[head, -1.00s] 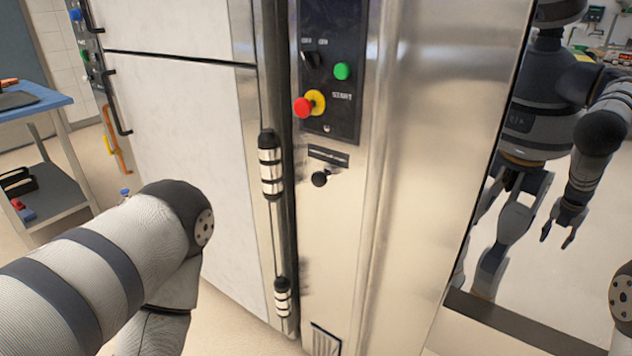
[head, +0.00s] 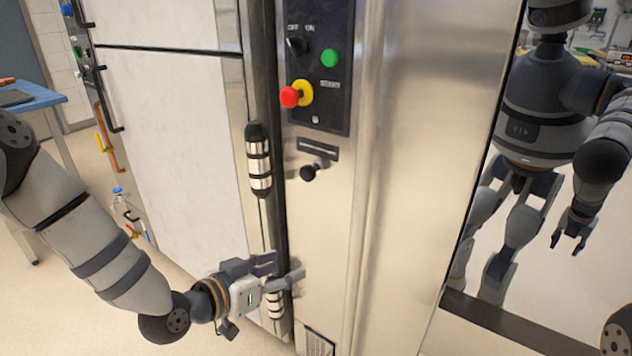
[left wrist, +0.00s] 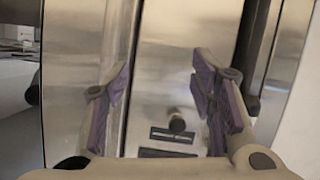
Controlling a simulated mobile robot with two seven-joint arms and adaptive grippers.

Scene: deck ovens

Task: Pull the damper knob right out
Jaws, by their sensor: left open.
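The damper knob (head: 308,172) is a small round black knob on the steel front panel, just below a dark slotted plate (head: 317,149). It stands out a little from the panel. My left gripper (head: 282,270) is open and empty, below and slightly left of the knob in the head view, in front of the lower door hinge. In the left wrist view the knob (left wrist: 177,124) shows between the two fingers (left wrist: 160,75), lower than their tips in the picture and apart from them. My right gripper does not show directly.
A control panel (head: 320,60) with a red-and-yellow stop button (head: 291,97) and a green button (head: 330,58) is above the knob. A pale oven door (head: 170,150) is left of it. A robot figure (head: 540,110), seemingly a reflection, shows at right.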

